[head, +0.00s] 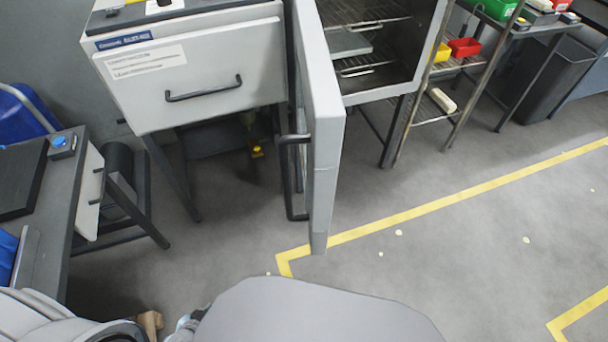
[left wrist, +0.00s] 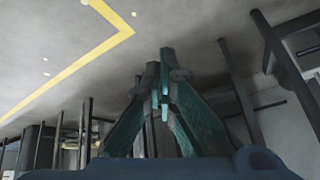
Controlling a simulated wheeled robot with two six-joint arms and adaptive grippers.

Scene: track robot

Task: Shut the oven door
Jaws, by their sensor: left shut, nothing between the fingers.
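The oven (head: 403,85) stands at the top centre of the head view with its chamber exposed and wire racks inside. Its thick grey door (head: 322,130) stands wide open, projecting toward me from the left side of the chamber. A black bar handle (head: 291,180) is on the door's left-facing side, near its free end. My left gripper (left wrist: 163,85) shows in the left wrist view with its dark green fingers together and nothing between them. No contact with the door shows there. In the head view the left gripper cannot be made out clearly. My right gripper is in neither view.
A closed grey unit with a black handle (head: 205,92) stands left of the door. A dark table (head: 50,215) is at the left. A metal rack with coloured bins (head: 463,48) is at the right. Open floor with yellow tape (head: 420,209) lies right of the door.

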